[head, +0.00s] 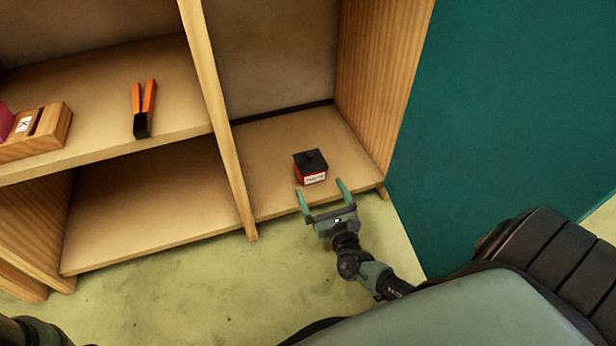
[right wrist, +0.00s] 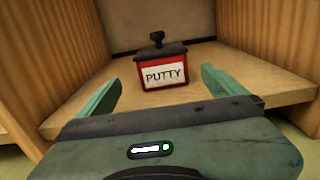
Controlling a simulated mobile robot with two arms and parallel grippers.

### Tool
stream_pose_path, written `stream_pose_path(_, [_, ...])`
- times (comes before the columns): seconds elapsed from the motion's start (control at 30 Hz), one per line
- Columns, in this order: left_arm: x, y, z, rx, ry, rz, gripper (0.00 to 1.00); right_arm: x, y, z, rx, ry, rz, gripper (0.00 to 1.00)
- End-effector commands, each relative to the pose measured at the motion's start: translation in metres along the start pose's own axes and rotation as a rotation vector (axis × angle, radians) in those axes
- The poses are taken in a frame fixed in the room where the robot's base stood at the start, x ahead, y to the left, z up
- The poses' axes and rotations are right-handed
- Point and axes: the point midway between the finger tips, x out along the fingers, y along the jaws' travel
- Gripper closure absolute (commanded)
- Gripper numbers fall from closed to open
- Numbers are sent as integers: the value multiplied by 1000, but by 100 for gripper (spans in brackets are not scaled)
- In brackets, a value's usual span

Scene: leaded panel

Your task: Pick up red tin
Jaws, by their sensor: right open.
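The red tin (head: 310,168) has a black lid with a small knob and a white label. It stands upright on the bottom shelf of the right compartment. In the right wrist view the tin (right wrist: 165,72) shows the label "PUTTY" and lies ahead, between the lines of the fingers. My right gripper (head: 322,190) is open and empty, just in front of the tin at the shelf's front edge. Its fingers (right wrist: 160,90) point at the tin, apart from it. My left gripper is not in view.
A wooden upright (head: 217,110) stands left of the tin and a side wall (head: 378,75) right of it. Orange-handled pliers (head: 144,108) and a wooden box (head: 40,130) are on the shelf to the left. The lower left compartment (head: 150,215) is empty.

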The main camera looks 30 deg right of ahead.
Motion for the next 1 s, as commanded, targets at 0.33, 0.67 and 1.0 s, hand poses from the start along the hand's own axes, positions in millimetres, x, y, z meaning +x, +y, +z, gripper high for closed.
stream_pose_path(0.33, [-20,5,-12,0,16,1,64,38,-1,-2,-10,-7,3,2])
stream_pose_path(0.67, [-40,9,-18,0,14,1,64,77,-4,1,-10,-5,4,2])
stream_pose_path(1.0, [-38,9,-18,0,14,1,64,78,-4,3,-10,-4,4,32])
